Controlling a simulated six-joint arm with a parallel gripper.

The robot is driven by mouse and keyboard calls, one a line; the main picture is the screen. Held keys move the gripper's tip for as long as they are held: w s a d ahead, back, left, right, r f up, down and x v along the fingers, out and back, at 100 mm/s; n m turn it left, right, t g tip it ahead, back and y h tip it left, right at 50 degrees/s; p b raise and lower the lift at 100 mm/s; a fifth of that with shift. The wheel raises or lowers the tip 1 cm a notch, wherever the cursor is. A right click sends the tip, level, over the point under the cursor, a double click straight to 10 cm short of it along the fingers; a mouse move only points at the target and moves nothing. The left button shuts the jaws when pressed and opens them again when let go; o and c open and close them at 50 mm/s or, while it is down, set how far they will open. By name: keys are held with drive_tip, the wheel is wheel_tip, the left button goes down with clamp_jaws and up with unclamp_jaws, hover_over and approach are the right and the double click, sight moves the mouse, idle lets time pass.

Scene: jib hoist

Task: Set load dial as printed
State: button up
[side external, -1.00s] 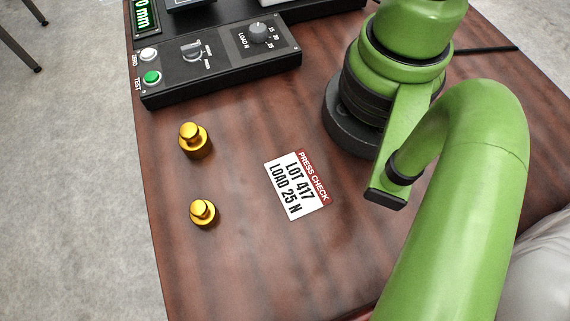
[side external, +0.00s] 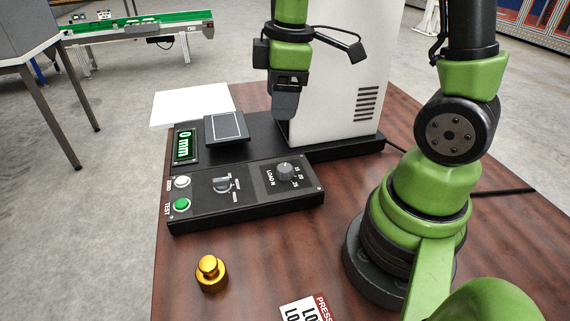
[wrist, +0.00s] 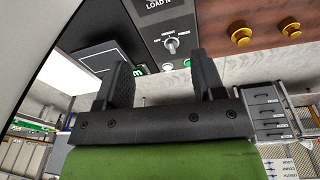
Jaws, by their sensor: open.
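The load dial (side external: 285,171) is a round grey knob on the right part of the black control panel (side external: 250,208), with marks 15, 20 and 25 at its right. I cannot tell its pointer's setting. In the wrist view the "LOAD N" lettering shows at the top edge; the knob is out of frame. The printed card (side external: 300,311) is mostly cut off at the bottom of the side view. My gripper (side external: 286,106) is above and behind the panel, in front of the white housing, apart from the dial. In the wrist view its two dark fingers (wrist: 162,80) are apart with nothing between them.
A selector knob (side external: 222,185), a white button (side external: 182,182) and a green TEST button (side external: 182,205) share the panel. A "0 mm" display (side external: 186,146), square plate (side external: 226,128) and white housing (side external: 338,85) stand behind.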

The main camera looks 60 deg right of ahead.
sight(285, 167)
drive_tip(key=f+n, duration=0.1)
drive_tip(key=f, duration=0.4)
drive_tip(key=d+f+n+g, duration=0.1)
drive_tip(key=f, duration=0.4)
drive_tip(key=d+f+n, duration=0.1)
drive_tip(key=f, duration=0.4)
drive_tip(key=shift+w+f+n+g, duration=0.25)
drive_tip(key=shift+f+n+g, duration=0.15)
drive_tip(key=c, duration=0.9)
